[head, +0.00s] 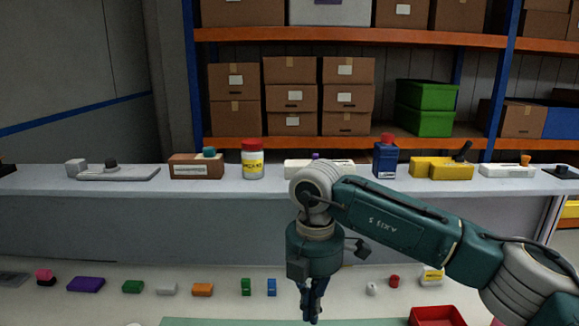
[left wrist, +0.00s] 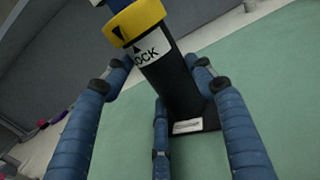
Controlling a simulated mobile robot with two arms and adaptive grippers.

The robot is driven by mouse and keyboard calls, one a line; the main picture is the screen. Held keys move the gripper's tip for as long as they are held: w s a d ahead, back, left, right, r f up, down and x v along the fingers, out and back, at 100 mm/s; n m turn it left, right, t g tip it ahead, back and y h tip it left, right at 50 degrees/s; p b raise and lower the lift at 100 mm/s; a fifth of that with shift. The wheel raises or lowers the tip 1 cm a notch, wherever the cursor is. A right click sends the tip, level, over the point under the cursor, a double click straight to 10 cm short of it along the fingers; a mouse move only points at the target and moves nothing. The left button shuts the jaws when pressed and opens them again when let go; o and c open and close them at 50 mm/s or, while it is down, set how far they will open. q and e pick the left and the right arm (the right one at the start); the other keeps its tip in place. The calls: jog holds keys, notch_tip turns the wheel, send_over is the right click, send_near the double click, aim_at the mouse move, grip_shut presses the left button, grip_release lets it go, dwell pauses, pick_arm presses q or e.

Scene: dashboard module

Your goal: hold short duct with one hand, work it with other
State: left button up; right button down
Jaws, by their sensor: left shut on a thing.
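The short duct (left wrist: 172,85) appears in the left wrist view as a black tube with a yellow collar (left wrist: 135,22), a white band with partly visible lettering ending "OCK", and a dark foot with a white label. A blue part above the collar is cut off by the frame. My left gripper (left wrist: 155,95) has its blue fingers around the tube, shut on it. In the head view my right gripper (head: 311,308) points down at the lower middle, its fingers close together; their opening is unclear. The duct and left gripper are not visible in the head view.
A green mat (head: 190,322) lies at the front of the table, with a red tray (head: 437,315) to its right. Several small coloured blocks line the table behind. A grey ledge (head: 230,184) carries bottles and boxes; shelving stands beyond.

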pick_arm(q)
jog(key=o, duration=1.6)
jog(key=shift+o, duration=0.2)
